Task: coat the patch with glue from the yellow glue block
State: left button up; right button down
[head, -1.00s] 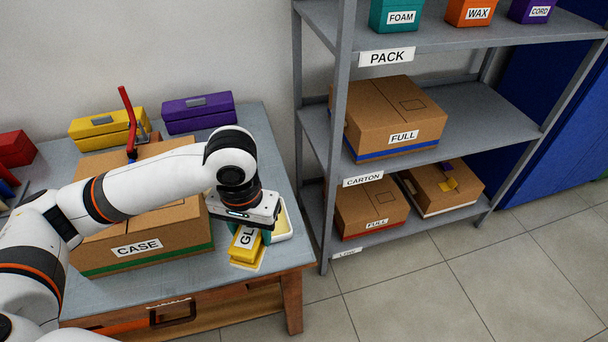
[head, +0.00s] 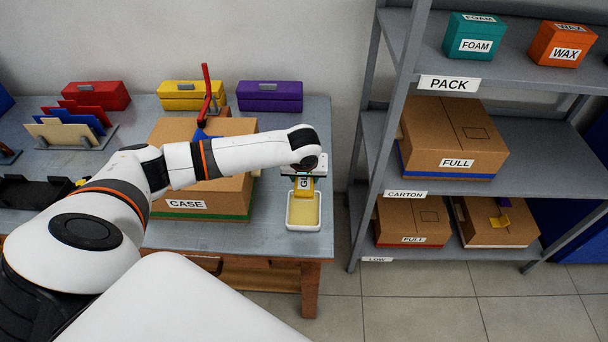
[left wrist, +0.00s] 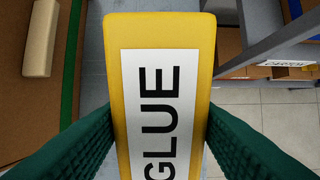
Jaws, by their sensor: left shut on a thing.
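The yellow glue block (head: 304,188) with its white GLUE label is held in my left gripper (head: 303,178). In the left wrist view, the glue block (left wrist: 160,80) fills the middle between the two green finger pads. A white tray (head: 290,222) with a flat yellow surface inside lies below and in front of the block at the table's right end. I cannot tell whether block and tray touch. My right gripper is not in view.
The CASE carton (head: 190,204) stands left of the tray, partly behind my left arm. A beige block (left wrist: 40,38) shows near it. Red (head: 96,95), yellow (head: 192,95) and purple (head: 270,96) boxes line the table's back. Grey shelving (head: 440,190) stands to the right.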

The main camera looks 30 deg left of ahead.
pick_arm(q)
jog(key=b, duration=0.4)
send_over(304, 207)
notch_tip(304, 207, down, 4)
jog(key=shift+f, duration=1.5)
jog(key=shift+f, duration=0.4)
dwell(0.4)
jog(key=shift+r, duration=0.1)
